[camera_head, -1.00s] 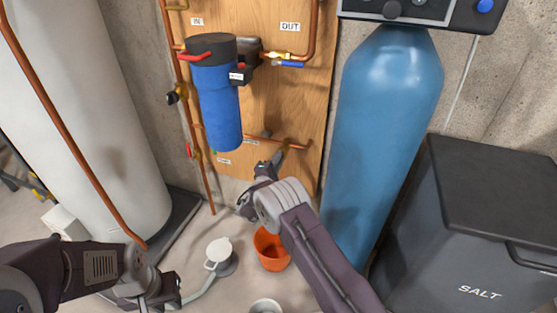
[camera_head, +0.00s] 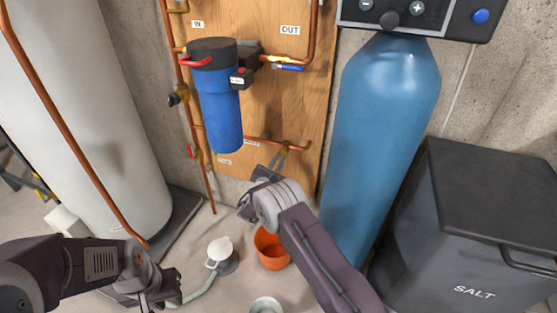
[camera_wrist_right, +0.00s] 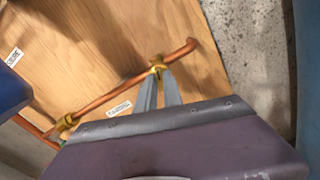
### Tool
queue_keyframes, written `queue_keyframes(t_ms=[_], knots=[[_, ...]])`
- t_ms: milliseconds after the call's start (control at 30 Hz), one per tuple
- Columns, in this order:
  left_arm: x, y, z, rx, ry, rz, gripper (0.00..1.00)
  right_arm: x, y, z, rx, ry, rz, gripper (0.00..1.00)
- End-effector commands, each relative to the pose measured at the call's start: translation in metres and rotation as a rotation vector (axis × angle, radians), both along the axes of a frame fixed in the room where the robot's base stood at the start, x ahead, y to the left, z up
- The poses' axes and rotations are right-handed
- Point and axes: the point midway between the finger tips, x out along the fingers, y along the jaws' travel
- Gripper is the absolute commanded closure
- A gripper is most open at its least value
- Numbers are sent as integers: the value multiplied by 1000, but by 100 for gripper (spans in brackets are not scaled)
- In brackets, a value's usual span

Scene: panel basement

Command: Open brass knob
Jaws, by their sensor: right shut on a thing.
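The brass knob (camera_wrist_right: 157,65) is a small brass-yellow fitting on a copper pipe low on the plywood panel. In the head view, it is small and partly hidden at my right fingertips (camera_head: 279,157). My right gripper reaches up to it from below. In the right wrist view, its two grey fingers (camera_wrist_right: 158,78) are close together with their tips on the brass piece, shut on it. My left gripper (camera_head: 160,297) hangs low at the left, away from the panel, cut by the bottom edge. Its fingers are too unclear to judge.
A blue filter housing (camera_head: 217,110) hangs left of the knob. A tall blue tank (camera_head: 385,120) stands close on the right, beside a grey salt bin (camera_head: 480,215). An orange bucket (camera_head: 271,258) and a white-lidded jug (camera_head: 222,255) are on the floor below.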

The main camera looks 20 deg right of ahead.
Motion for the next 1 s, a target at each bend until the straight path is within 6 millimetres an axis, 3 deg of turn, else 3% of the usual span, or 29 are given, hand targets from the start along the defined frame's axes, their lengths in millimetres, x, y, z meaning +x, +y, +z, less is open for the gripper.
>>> queue_keyframes(t_ms=[400, 1000], knots=[[0, 0, 7, 0, 0, 0, 73, -1, 0, -2, -164, 117, 1, 100], [0, 0, 7, 0, 0, 0, 73, -1, 0, -3, -193, 138, 1, 100]])
